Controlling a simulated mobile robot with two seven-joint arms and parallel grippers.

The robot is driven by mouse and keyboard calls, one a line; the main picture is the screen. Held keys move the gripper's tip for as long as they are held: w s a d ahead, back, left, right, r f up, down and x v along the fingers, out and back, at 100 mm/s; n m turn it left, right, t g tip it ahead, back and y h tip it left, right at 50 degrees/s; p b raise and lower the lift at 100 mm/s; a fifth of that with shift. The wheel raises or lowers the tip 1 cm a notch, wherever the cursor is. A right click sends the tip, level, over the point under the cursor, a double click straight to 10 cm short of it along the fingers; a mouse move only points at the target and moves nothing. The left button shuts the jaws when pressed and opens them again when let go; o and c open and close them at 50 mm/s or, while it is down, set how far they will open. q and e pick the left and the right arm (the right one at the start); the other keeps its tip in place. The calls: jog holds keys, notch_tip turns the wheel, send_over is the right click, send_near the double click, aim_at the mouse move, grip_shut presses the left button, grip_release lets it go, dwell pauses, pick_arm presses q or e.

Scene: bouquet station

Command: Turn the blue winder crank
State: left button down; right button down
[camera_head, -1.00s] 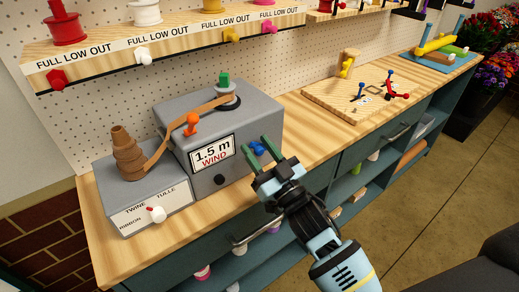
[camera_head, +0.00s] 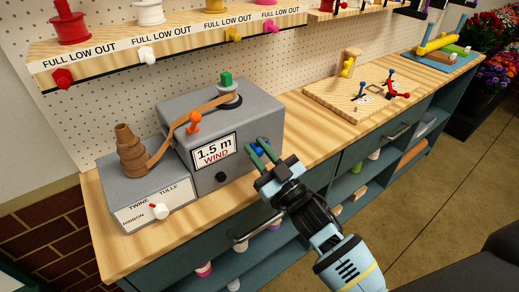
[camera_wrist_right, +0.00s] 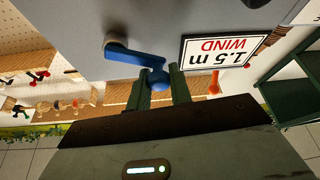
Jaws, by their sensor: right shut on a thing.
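The blue winder crank (camera_wrist_right: 135,56) is on the front face of the grey winder box (camera_head: 190,115), right of the sign that reads "1.5 m WIND" (camera_head: 214,151). My right gripper (camera_head: 258,153) is at the crank, with its two green fingers on either side of the blue knob. In the right wrist view the knob (camera_wrist_right: 158,80) is between the fingertips (camera_wrist_right: 160,82), and the crank arm runs left to its pivot. The gripper is shut on the knob. In the head view the fingers hide most of the crank. My left gripper is not in view.
A brown ribbon runs from the spool cone (camera_head: 130,152) on the selector box (camera_head: 150,200) to the winder top. A black knob (camera_head: 221,177) and an orange lever (camera_head: 194,122) are close by. A wooden board (camera_head: 350,98) with small tools lies farther right.

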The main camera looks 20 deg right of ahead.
aim_at(261, 156)
jog(key=c, duration=1.3)
grip_release()
jog(key=shift+f, duration=0.15)
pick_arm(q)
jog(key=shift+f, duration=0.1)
pick_arm(e)
jog(key=shift+o, duration=0.2)
jog(key=b+v, duration=0.1)
jog(key=v, duration=0.5)
jog(key=shift+s+d+f, duration=0.1)
jog(key=shift+s+f, duration=0.1)
jog(key=shift+f, duration=0.1)
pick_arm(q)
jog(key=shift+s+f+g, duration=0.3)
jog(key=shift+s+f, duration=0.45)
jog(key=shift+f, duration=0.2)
pick_arm(e)
jog(key=shift+s+d, duration=0.3)
jog(key=shift+s, duration=0.25)
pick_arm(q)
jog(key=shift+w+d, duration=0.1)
